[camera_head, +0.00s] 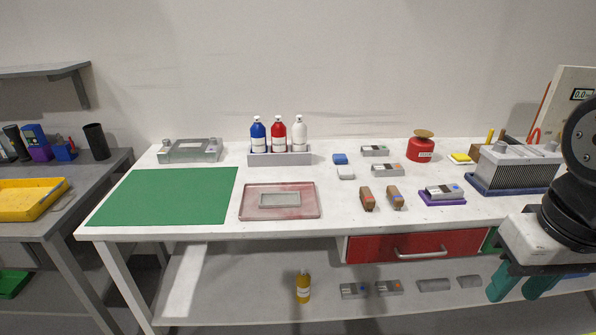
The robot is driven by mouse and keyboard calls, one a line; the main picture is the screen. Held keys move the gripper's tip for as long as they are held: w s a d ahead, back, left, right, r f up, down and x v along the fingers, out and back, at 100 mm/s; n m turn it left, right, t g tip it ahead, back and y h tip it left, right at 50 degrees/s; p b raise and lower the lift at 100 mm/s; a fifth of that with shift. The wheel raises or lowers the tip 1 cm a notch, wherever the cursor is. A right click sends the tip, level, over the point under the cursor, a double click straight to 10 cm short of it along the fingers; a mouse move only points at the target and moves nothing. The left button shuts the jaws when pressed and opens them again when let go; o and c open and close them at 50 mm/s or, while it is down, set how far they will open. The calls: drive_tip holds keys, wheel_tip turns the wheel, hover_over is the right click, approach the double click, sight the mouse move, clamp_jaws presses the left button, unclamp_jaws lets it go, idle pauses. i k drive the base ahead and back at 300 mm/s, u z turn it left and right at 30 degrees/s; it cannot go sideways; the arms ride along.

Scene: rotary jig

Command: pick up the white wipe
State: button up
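The white wipe (346,173) looks like a small white pad lying flat on the white workbench (350,214). A blue pad of similar size (340,159) lies just behind it. My gripper (519,287) hangs at the lower right, in front of the bench edge, with its teal fingers pointing down. The fingers stand apart with nothing seen between them. The gripper is far to the right of the wipe and nearer the camera. Nothing covers the wipe.
Two brown-and-wood brushes (367,199) lie in front of the wipe, and grey boxed parts (387,170) lie to its right. A rack of bottles (279,157) and a reddish tray (279,213) are to its left. A finned grey block (517,168) stands near my arm.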

sight(344, 173)
drive_tip(key=u, duration=0.15)
drive_tip(key=i, duration=1.2)
drive_tip(key=z, duration=0.55)
